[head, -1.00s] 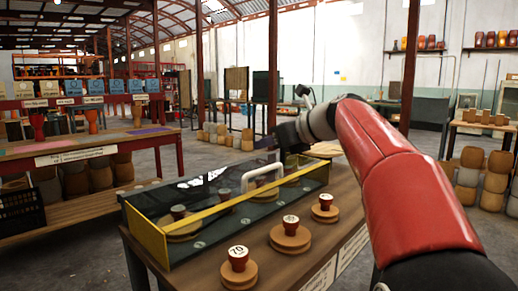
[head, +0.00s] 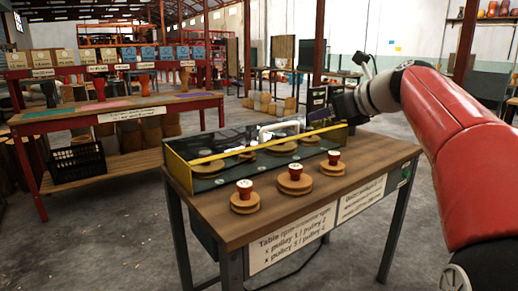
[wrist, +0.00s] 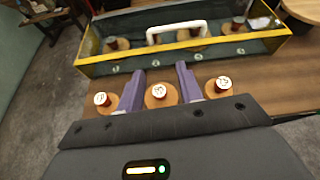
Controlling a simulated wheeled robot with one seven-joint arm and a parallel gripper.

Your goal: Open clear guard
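The clear guard (head: 250,152), with yellow edging, sits down over a dark tray of wooden pulleys on the table. Its white handle (head: 280,131) stands up from it and also shows in the wrist view (wrist: 176,31). My gripper (head: 325,113) is beside the right end of the guard in the head view, its fingers hard to make out there. In the wrist view its two purple fingers (wrist: 157,77) are apart with nothing between them. They point toward the guard's front side, short of the handle and apart from it.
Three wooden pulleys with red knobs, one of them in the middle (head: 295,179), stand along the front of the table (head: 240,225). A long bench (head: 75,113) with drums stands at left, a black crate (head: 77,163) under it. Floor at front left is clear.

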